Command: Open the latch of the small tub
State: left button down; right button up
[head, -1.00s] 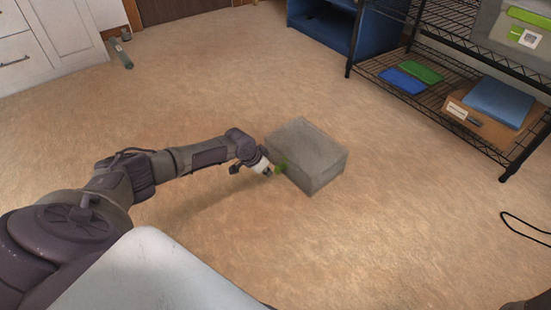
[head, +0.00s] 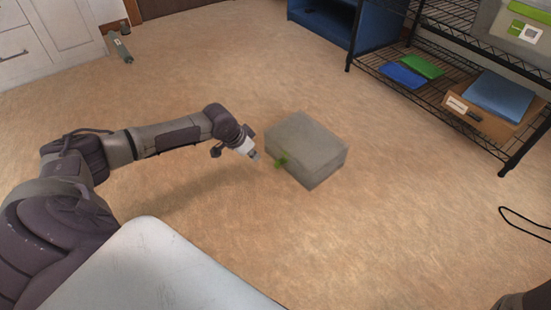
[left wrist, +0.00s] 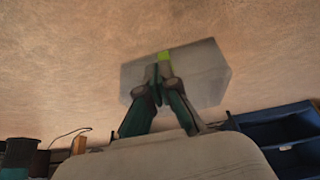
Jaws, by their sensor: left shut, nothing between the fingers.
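The small tub (head: 312,146) is a grey box with a lid, standing on the floor in the middle of the head view. Its green latch (head: 281,162) is on the side facing my left arm. The tub (left wrist: 204,72) also shows in the left wrist view, with the green latch (left wrist: 164,56) just beyond the fingertips. My left gripper (head: 256,156) is shut and empty, to the left of the latch with a small gap between them. It also shows in the left wrist view (left wrist: 158,72), where its fingers cover part of the tub. My right gripper is not in view.
A black wire shelf (head: 440,98) with boxes and trays stands at the upper right. A blue cabinet (head: 335,28) is behind the tub. A white cabinet (head: 45,35) stands at the upper left. The floor around the tub is clear.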

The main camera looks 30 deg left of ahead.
pick_arm(q)
jog(key=shift+v, duration=1.1)
